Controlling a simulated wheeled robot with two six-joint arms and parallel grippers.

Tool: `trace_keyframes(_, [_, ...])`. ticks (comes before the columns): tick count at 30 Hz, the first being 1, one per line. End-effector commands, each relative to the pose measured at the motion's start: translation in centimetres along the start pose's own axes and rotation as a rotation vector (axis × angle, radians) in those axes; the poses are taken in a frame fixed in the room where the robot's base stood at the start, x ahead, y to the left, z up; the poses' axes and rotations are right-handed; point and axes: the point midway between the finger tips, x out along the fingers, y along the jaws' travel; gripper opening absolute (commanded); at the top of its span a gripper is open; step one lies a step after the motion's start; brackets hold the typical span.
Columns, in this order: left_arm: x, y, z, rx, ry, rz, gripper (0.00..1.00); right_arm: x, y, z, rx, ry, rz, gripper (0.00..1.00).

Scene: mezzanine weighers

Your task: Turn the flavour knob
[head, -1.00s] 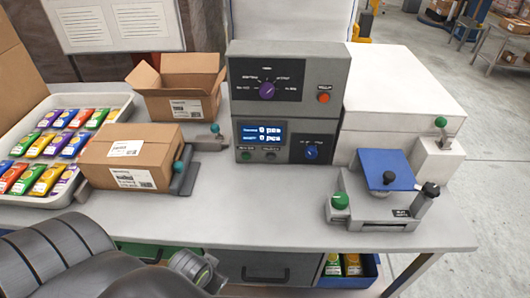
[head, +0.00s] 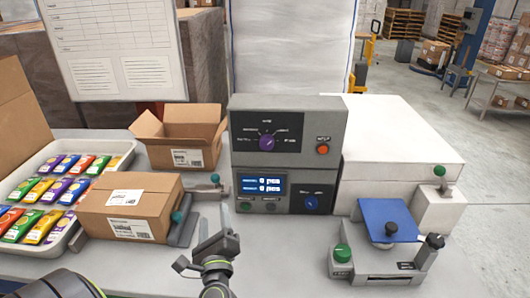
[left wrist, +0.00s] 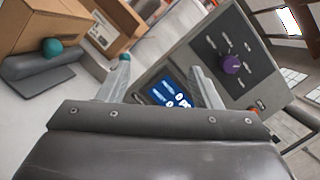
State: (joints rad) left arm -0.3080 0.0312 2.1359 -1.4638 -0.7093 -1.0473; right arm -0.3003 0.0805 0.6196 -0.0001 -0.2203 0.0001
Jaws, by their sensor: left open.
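The purple flavour knob (head: 266,142) is on the dark upper panel of the grey control unit (head: 238,128), with printed labels around it. In the left wrist view the knob (left wrist: 231,64) is up and right of my fingers. My left gripper (head: 222,236) is in front of the unit, below and left of the knob, apart from it. In the left wrist view my left gripper (left wrist: 162,82) is open and empty, its fingers spread in front of the blue display (left wrist: 170,95). My right gripper is not in view.
A blue knob (head: 311,203) and an orange button (head: 322,149) are also on the unit. A closed carton (head: 100,205) and an open carton (head: 165,130) stand left, beside a tray (head: 112,149) of colourful packets. A blue-plated device (head: 389,218) stands right.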

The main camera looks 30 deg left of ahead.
Motion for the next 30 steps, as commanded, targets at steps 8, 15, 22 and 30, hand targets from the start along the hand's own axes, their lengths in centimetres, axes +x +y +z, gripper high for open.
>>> trace_keyframes(8, [0.3, -7.0, -3.2, 0.649, -0.094, -0.316, 0.58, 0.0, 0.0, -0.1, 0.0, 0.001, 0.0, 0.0])
trace_keyframes(15, [0.3, -9.0, -4.6, 0.849, -0.128, -0.401, 0.58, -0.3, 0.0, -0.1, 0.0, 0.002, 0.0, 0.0])
trace_keyframes(22, [3.0, -10.5, -4.4, 0.856, -0.132, -0.404, 0.58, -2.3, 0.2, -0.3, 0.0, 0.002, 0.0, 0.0])
trace_keyframes(30, [8.3, -12.7, -4.6, 0.854, -0.131, -0.402, 0.58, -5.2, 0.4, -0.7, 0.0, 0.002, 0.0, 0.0])
